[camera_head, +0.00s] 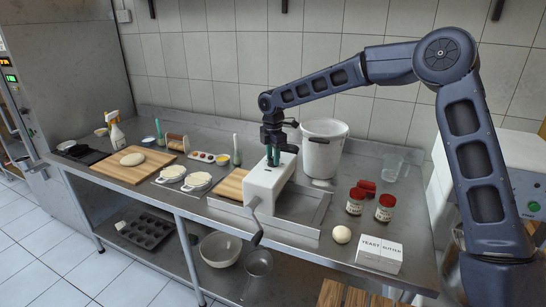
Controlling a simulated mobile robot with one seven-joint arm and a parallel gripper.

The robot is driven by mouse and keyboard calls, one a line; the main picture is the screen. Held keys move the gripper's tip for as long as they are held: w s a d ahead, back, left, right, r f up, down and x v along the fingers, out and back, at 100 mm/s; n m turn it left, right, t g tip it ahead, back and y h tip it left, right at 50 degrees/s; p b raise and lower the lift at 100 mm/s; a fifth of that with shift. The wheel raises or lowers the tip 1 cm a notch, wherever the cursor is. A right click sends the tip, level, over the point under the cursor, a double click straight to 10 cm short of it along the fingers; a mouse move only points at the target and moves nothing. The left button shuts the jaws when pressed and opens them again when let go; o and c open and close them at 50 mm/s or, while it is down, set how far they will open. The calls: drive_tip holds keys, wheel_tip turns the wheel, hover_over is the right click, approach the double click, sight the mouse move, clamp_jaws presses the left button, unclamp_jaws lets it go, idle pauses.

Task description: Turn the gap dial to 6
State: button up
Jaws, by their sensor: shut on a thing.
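A white dough sheeter (265,188) with a hand crank (256,230) stands in a shallow metal tray (307,207) on the steel bench. My gripper (273,158) points down at the top of the sheeter, with its green fingers close together. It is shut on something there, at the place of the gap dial. The dial itself is hidden by my fingers or too small to make out. Its numbers and pointer cannot be read in this view.
A white bucket (322,150) stands close behind my gripper. Red-lidded jars (385,208), a dough ball (341,234) and a yeast and butter box (379,254) are at the right. A wooden board (133,174), two white bowls (197,181) and a spray bottle (116,132) are at the left.

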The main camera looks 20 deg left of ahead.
drive_tip(key=m, duration=0.5)
drive_tip(key=shift+m, duration=0.3)
drive_tip(key=m, duration=0.9)
drive_tip(key=shift+m, duration=0.4)
drive_tip(key=m, duration=0.5)
drive_tip(key=shift+m, duration=0.3)
drive_tip(key=o, duration=1)
drive_tip(key=shift+c, duration=0.2)
drive_tip(key=shift+r, duration=0.1)
